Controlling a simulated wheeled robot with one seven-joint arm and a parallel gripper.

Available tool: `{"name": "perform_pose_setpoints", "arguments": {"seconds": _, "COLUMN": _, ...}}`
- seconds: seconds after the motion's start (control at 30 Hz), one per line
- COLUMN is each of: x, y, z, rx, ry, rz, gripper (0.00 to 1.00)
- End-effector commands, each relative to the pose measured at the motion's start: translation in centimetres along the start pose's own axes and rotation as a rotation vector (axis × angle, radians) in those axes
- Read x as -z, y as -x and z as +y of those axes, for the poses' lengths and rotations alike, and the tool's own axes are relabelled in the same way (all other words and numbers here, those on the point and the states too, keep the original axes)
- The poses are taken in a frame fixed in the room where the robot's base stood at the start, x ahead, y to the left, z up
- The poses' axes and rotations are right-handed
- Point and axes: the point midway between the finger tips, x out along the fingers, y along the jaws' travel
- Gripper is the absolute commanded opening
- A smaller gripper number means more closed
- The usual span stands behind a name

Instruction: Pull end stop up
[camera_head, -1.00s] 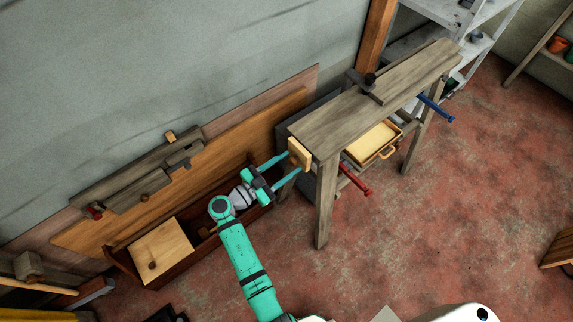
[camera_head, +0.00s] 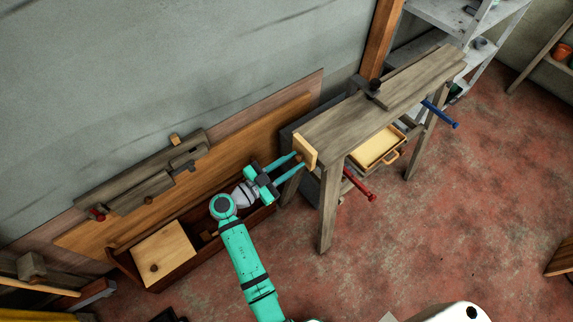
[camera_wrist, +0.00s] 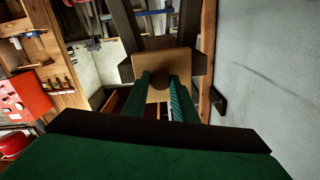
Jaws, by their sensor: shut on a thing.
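The end stop (camera_head: 305,152) is a pale wooden board at the left end of the grey workbench (camera_head: 345,125). In the wrist view the end stop (camera_wrist: 158,62) faces me, with a round brown knob (camera_wrist: 159,82) on it. My gripper (camera_head: 299,159) reaches to the board from the left. In the wrist view my gripper (camera_wrist: 160,85) has its two teal fingers on either side of the knob, shut on it. The fingertips partly hide the knob and the board's lower part.
A red handle (camera_head: 358,185) and a blue handle (camera_head: 441,114) stick out from the bench's front. A yellow drawer (camera_head: 377,147) stands open between them. A long brown chest (camera_head: 125,265) lies below my arm. The floor in front is clear.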

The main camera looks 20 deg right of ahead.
Motion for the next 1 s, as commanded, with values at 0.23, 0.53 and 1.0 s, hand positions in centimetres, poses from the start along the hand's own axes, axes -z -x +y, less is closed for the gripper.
{"name": "perform_pose_setpoints", "arguments": {"seconds": 0.23, "x": 0.6, "y": 0.0, "z": -0.1, "rx": -0.003, "ry": -0.006, "rz": 0.012, "gripper": 0.39}}
{"name": "perform_pose_setpoints", "arguments": {"seconds": 0.53, "x": 0.3, "y": 0.0, "z": -0.1, "rx": -0.001, "ry": -0.004, "rz": 0.007, "gripper": 0.44}}
{"name": "perform_pose_setpoints", "arguments": {"seconds": 1.0, "x": 0.2, "y": 6.6, "z": -0.1, "rx": 0.003, "ry": -0.004, "rz": 0.006, "gripper": 0.44}}
